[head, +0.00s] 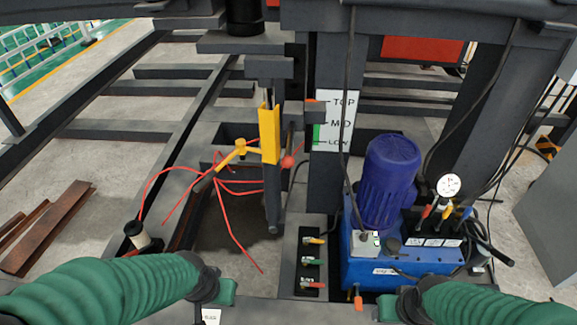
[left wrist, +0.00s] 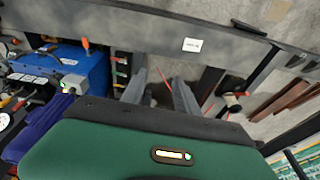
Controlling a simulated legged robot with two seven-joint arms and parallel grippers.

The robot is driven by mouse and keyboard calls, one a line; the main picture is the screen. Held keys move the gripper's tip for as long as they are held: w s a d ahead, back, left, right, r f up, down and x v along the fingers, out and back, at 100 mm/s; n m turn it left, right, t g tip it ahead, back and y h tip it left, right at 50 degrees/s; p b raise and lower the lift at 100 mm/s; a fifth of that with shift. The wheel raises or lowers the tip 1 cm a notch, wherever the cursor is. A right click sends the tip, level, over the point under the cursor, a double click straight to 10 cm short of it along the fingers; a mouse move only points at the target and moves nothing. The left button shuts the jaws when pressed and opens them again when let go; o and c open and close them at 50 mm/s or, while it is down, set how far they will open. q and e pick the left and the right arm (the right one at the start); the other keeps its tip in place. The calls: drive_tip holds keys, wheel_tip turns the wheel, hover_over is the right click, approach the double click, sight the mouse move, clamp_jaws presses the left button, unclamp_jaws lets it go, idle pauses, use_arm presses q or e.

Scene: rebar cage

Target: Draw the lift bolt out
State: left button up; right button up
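A yellow upright channel (head: 270,133) stands at the centre of the frame in the head view. A yellow handle (head: 238,151) with a dark grip sticks out from it to the lower left. It may be the lift bolt; I cannot tell for sure. My left gripper shows in the left wrist view with its two grey fingers (left wrist: 163,88) apart and nothing between them. It is well short of the yellow parts. My right gripper's fingers are not seen; only my right green sleeve shows at the bottom right of the head view.
A blue pump unit (head: 415,255) with a motor (head: 391,178) and gauge (head: 448,186) stands at right. Red cords (head: 237,232) trail below the handle. A valve panel (head: 312,262) and a TOP/MID/LOW scale (head: 335,121) stand nearby. Rusty bars (head: 45,228) lie far left.

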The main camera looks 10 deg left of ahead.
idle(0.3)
use_arm(q)
drive_tip(key=shift+o, duration=1.2)
drive_tip(key=shift+w, duration=0.15)
drive_tip(key=shift+o, duration=1.3)
drive_tip(key=w+d+m+t, duration=0.1)
drive_tip(key=w+d+t, duration=0.1)
drive_tip(key=w, duration=0.6)
drive_tip(key=w+d+m+t+h, duration=0.1)
drive_tip(key=w+d+t, duration=0.1)
drive_tip(key=w+t, duration=0.3)
drive_tip(key=w+p, duration=0.1)
drive_tip(key=w, duration=0.3)
drive_tip(key=shift+w+m, duration=0.25)
drive_tip(key=shift+m, duration=0.05)
drive_tip(key=m+t+h, duration=0.1)
drive_tip(key=t+h, duration=0.1)
drive_tip(key=t, duration=0.6)
approach(286, 166)
drive_tip(key=w, duration=0.4)
drive_tip(key=w+d+p, duration=0.1)
drive_tip(key=w, duration=0.3)
drive_tip(key=w+d+p, duration=0.1)
drive_tip(key=w, duration=0.3)
drive_tip(key=shift+f, duration=0.15)
drive_tip(key=shift+c, duration=0.3)
clamp_jaws()
